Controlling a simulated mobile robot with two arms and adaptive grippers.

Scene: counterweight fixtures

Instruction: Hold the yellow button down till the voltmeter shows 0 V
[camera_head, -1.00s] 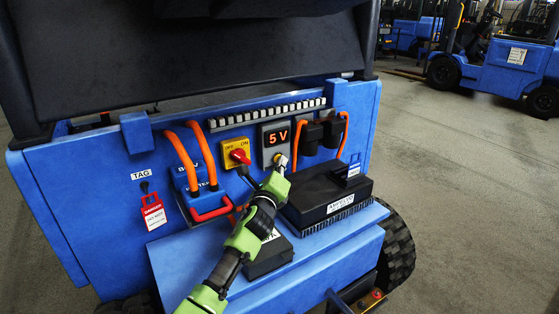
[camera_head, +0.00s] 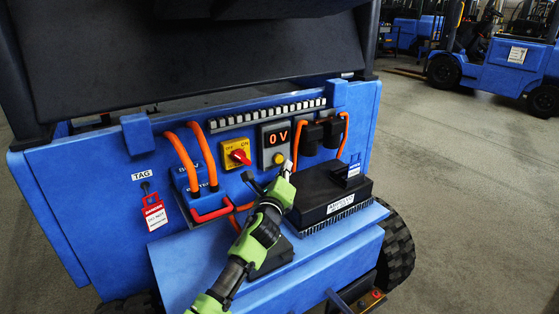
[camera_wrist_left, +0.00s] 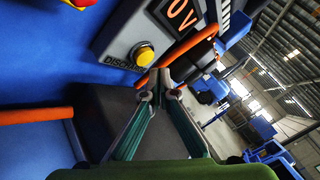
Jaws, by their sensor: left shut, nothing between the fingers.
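The voltmeter (camera_head: 276,133) on the blue panel reads 0 V in lit orange digits; its display also shows at the top of the left wrist view (camera_wrist_left: 181,14). The yellow button (camera_head: 279,158) sits just below it and is uncovered; in the left wrist view the round button (camera_wrist_left: 145,54) shows whole on its grey plate. My left gripper (camera_head: 288,167) is shut and empty, a little to the right of and below the button. In the left wrist view its fingertips (camera_wrist_left: 160,92) are apart from the button. My right gripper is not in view.
A red switch on a yellow plate (camera_head: 235,153) is left of the voltmeter. A black box (camera_head: 325,192) stands right of my left gripper. Orange cables (camera_head: 183,158) loop at the left. A red tag (camera_head: 154,213) hangs on the panel.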

